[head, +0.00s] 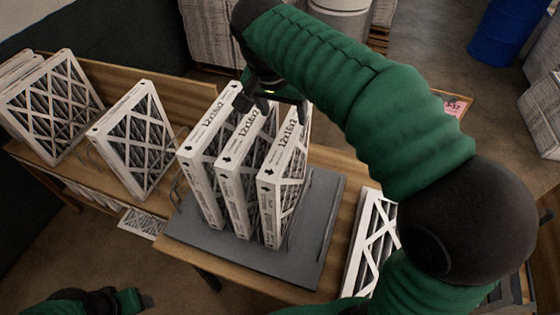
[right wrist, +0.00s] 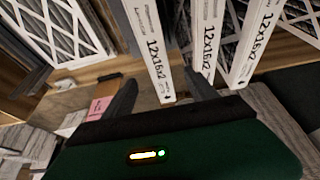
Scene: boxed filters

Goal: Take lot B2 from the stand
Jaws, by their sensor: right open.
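Three white boxed filters, marked 12x16x2, stand upright side by side on the grey stand (head: 190,240): a left one (head: 203,165), a middle one (head: 236,170) and a right one (head: 280,190). No B2 mark is legible. My right gripper (head: 268,104) is open above the far top ends of the filters. In the right wrist view, one filter's printed edge (right wrist: 153,50) reaches down between the open fingers (right wrist: 160,92); contact cannot be told. My left gripper (head: 110,298) is at the bottom left edge, far from the stand; its jaws are unclear.
More filters (head: 130,140) stand on the wooden bench at left. Another filter (head: 368,240) is right of the stand, partly behind my right arm. A pink label (head: 456,105) lies at the back right. A blue barrel (head: 503,32) stands on the floor behind.

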